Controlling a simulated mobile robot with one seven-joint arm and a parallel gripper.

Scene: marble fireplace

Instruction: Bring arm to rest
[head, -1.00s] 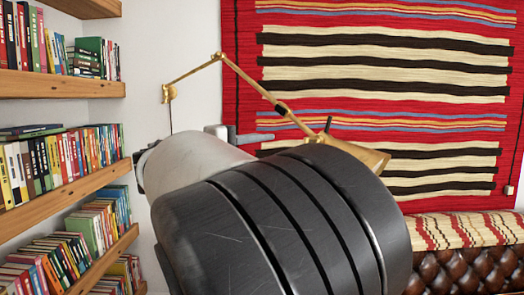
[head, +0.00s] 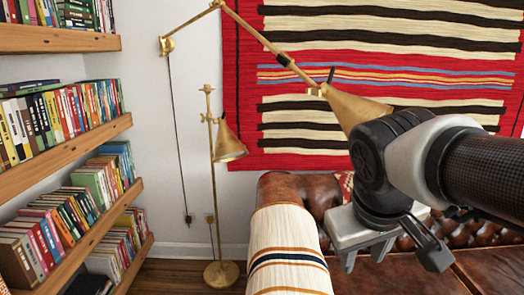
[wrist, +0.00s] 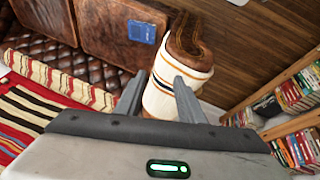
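My gripper (head: 364,260) hangs at the right of the head view, at the end of my dark arm, which comes in from the right edge. Its two fingers point down and are apart, with nothing between them. In the wrist view the gripper (wrist: 159,78) also shows open and empty. Its fingers appear in front of the sofa's draped armrest (wrist: 160,97); I cannot tell the exact gap. No object is held.
A leather sofa (head: 440,262) has a striped throw (head: 285,245) over its arm. A brass floor lamp (head: 215,190) and a brass wall lamp (head: 350,105) stand out from the wall. Bookshelves (head: 70,150) line the left. A blue book (wrist: 142,32) lies on the sofa seat.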

